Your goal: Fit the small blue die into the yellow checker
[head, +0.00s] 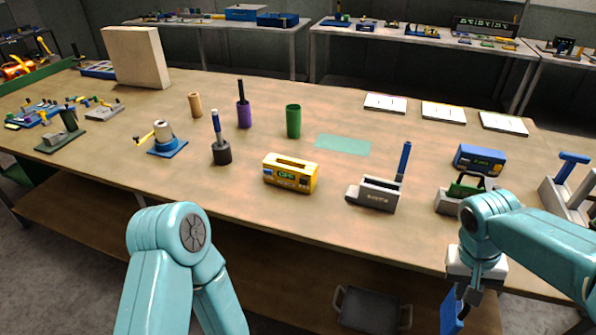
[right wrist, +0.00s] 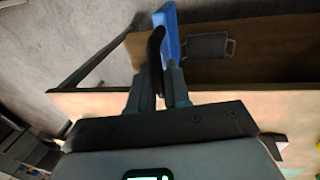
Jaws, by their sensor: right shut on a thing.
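The yellow checker (head: 291,172) is a yellow box with a slot along its top and a small display on its front. It stands near the front edge of the table, left of centre. My right gripper (head: 463,293) is low at the right, in front of the table edge. It is shut on a blue piece (head: 452,313), seemingly the small blue die, which hangs down below the fingers. In the right wrist view the blue piece (right wrist: 168,35) shows beyond the fingers, with a dark curved part between them. My left arm shows, but its gripper is out of view.
Right of the checker stand a grey block (head: 372,194) with a blue handle and a blue box (head: 480,158). Behind it are a green cup (head: 293,121) and a green mat (head: 343,145). A dark cup (head: 221,153) stands to its left. A grey tray (head: 370,310) lies below the table edge.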

